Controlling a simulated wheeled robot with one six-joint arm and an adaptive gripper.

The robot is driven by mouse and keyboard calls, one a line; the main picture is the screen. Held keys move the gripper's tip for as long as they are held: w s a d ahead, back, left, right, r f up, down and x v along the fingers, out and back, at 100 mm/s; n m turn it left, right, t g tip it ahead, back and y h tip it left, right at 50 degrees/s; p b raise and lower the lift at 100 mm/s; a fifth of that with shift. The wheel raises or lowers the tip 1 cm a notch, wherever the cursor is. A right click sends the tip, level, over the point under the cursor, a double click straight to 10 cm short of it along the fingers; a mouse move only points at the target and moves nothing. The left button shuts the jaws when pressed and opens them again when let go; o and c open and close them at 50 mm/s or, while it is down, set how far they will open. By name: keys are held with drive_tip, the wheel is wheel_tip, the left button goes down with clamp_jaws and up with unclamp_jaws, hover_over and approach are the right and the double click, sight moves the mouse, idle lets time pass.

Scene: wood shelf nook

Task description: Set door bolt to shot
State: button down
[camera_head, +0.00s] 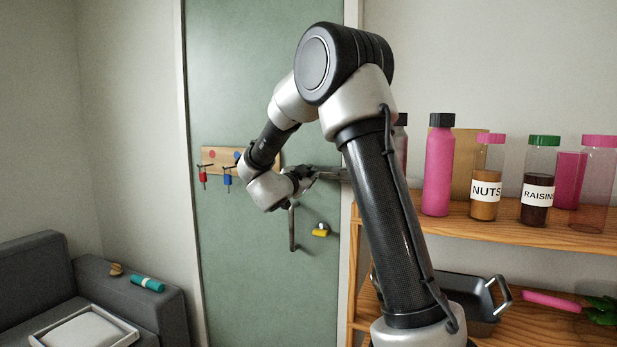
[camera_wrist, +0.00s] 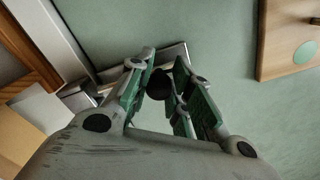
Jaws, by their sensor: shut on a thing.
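The door bolt is a metal bar on the green door (camera_head: 264,90), near the door's right edge at mid height. In the head view, the bolt (camera_head: 331,173) is partly hidden by my gripper (camera_head: 308,178). The wrist view shows the bolt's metal body (camera_wrist: 172,54) and its dark round knob (camera_wrist: 159,88). My gripper (camera_wrist: 160,92) has its green-padded fingers on either side of the knob and is shut on it. A metal bracket (camera_wrist: 76,97) sits by the door edge, close to the bolt's end. I cannot tell whether the bar enters it.
A wooden hook board (camera_head: 217,155) with red and blue keys is left of my wrist. Wooden shelves (camera_head: 520,233) with bottles and jars stand close on the right. A grey sofa (camera_head: 45,258) is at left.

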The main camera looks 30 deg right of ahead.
drive_tip(key=shift+s+d, duration=0.6)
drive_tip(key=shift+s, duration=0.15)
drive_tip(key=shift+s+d, duration=0.55)
drive_tip(key=shift+s, duration=0.2)
drive_tip(key=c, duration=1.3)
unclamp_jaws()
drive_tip(key=shift+d, duration=0.1)
drive_tip(key=v, duration=1.2)
drive_tip(key=shift+s, duration=0.1)
